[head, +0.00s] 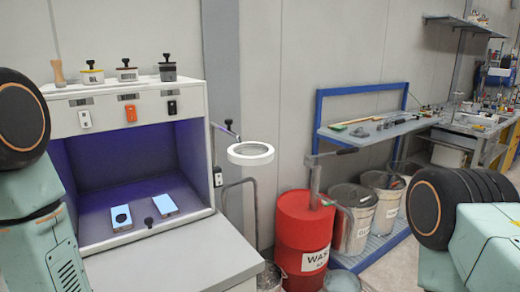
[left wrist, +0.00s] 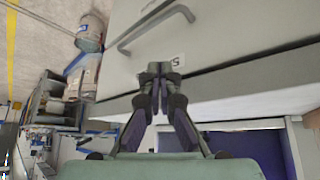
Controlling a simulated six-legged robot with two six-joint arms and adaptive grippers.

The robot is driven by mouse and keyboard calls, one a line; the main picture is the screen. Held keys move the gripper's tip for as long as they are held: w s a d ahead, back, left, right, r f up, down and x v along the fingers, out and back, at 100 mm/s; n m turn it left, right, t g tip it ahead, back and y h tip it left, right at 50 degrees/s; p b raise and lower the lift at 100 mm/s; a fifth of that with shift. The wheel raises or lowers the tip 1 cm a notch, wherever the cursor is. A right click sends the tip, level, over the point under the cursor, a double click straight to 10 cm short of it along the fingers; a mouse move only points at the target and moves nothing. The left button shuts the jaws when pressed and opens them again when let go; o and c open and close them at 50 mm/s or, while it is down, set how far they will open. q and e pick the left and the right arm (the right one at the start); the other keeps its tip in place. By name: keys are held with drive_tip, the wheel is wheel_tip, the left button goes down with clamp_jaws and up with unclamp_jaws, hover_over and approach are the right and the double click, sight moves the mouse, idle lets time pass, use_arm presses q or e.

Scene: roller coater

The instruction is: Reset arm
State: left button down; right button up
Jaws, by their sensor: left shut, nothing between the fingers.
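My left gripper (left wrist: 160,70) is shut and empty in the left wrist view. Its fingertips meet in front of a pale cabinet front (left wrist: 240,35) with a bar handle and a small label; I cannot tell whether they touch it. In the head view parts of my two arms show at the left and right edges, but neither gripper is seen there. My right gripper is not in view.
A grey booth (head: 190,105) with a purple-lit interior stands at left, with several stamp-like tools on top and two small blue-topped blocks inside. A ring lamp (head: 250,153) stands beside it. A red drum (head: 303,235), white buckets (head: 383,205) and a workbench (head: 385,130) are to the right.

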use_arm(q)
drive_tip(key=s+f+g+b, duration=0.3)
drive_tip(key=s+f+b, duration=0.1)
drive_tip(key=s+f, duration=0.6)
drive_tip(key=s+f+n+g+b, duration=0.1)
drive_tip(key=s+f+g+b, duration=0.2)
drive_tip(key=s+f, duration=0.6)
drive_tip(key=s+b, duration=0.2)
drive_tip(key=s, duration=0.3)
drive_tip(key=shift+d+f+g+y, duration=0.25)
drive_tip(key=shift+f+g+y, duration=0.05)
drive_tip(key=shift+f, duration=0.1)
